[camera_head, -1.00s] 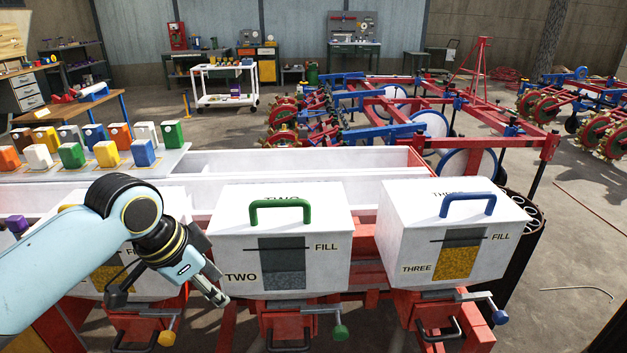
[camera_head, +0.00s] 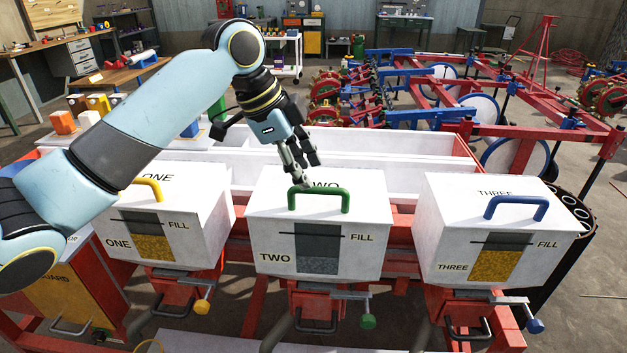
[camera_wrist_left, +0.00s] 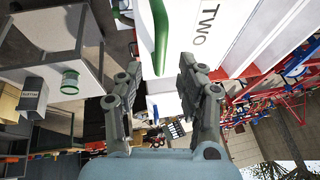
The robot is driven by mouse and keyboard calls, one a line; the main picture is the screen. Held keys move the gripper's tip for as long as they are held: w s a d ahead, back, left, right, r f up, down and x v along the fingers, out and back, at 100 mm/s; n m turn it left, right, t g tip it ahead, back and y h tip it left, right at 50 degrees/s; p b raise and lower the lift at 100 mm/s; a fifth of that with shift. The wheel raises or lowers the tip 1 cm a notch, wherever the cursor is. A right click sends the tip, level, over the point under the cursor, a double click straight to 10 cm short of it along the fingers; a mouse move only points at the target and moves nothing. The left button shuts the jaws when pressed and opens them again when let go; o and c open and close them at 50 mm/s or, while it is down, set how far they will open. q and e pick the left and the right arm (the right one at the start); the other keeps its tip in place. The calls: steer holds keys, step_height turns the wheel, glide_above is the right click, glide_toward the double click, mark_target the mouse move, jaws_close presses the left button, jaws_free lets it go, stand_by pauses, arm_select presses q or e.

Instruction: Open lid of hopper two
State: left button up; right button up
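Hopper two (camera_head: 275,225) is a white box marked TWO in the middle of the head view, with its lid (camera_head: 268,190) closed. A green handle (camera_head: 345,200) stands on the lid. My left gripper (camera_head: 300,172) is over the lid, just behind and above the handle, pointing down. In the left wrist view, the left gripper (camera_wrist_left: 158,75) has its two fingers spread with nothing held. The green handle (camera_wrist_left: 160,35) shows beyond and between the fingertips, apart from them as far as I can tell. My right gripper is in no view.
Hopper one (camera_head: 195,235) with a yellow handle stands left, under my arm. Hopper three (camera_head: 540,220) with a blue handle stands right. A long white trough (camera_head: 400,140) runs behind. Red and blue farm frames fill the back right.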

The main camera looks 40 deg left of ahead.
mark_target(315, 188)
arm_select(q)
steer(key=shift+x, duration=2.1)
jaws_close()
